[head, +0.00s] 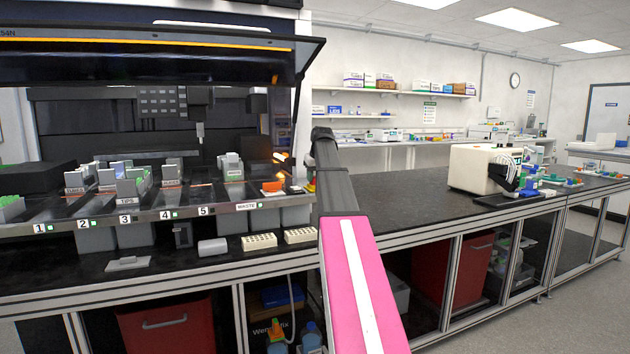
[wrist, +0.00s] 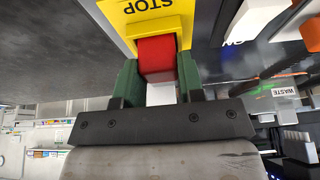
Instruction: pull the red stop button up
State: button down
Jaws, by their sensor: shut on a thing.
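The red stop button (wrist: 157,56) is in the top middle of the wrist view, in front of a yellow plate (wrist: 119,13) marked STOP, which appears upside down. My gripper (wrist: 158,66) has its two green fingers on either side of the button and is shut on it. A white part shows below the red part, between the fingers. In the head view my arm covers the gripper and most of the button area; only a small patch of yellow and red shows at the arm's left edge.
In the wrist view a white switch (wrist: 252,17) sits right of the yellow plate, near ON lettering. In the head view the lab machine's deck with its tube racks (head: 130,186) stands left of my arm. A white instrument (head: 475,168) stands on the dark bench to the right.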

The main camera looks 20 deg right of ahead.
jog(key=shift+r, duration=0.25)
jog(key=c, duration=0.7)
grip_release()
jog(key=v, duration=1)
jog(key=shift+s+r, duration=0.25)
jog(key=shift+r, duration=0.1)
